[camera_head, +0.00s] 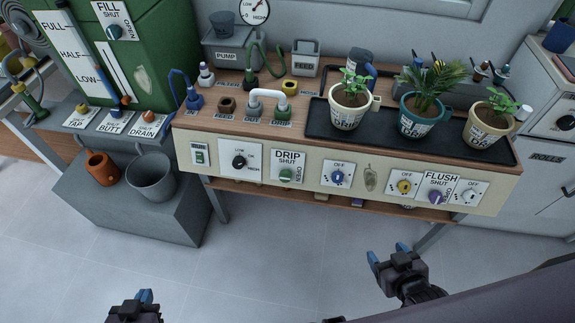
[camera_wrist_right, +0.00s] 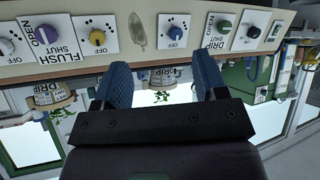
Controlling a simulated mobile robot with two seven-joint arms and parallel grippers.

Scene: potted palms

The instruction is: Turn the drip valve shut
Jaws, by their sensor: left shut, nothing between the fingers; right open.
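The drip valve is a green knob (camera_head: 285,175) on a white plate (camera_head: 288,154) marked DRIP, with OPEN written down its right side. It sits on the bench's cream front panel. In the right wrist view the same green knob (camera_wrist_right: 225,27) shows upside down at the upper right. Which way the knob points is too small to tell. My right gripper (camera_head: 388,252) is open and empty, low in front of the panel and right of the drip knob. Its two blue fingers (camera_wrist_right: 163,78) stand apart in the wrist view. My left gripper (camera_head: 145,296) is shut and empty at the bottom left, far from the panel.
Other knobs share the panel: a black dial (camera_head: 239,162), a blue knob (camera_head: 337,177), a yellow knob (camera_head: 404,186) and a purple flush knob (camera_head: 435,197). Potted plants stand in a black tray (camera_head: 318,126) above. A grey bucket (camera_head: 151,177) stands at left. The floor in front is clear.

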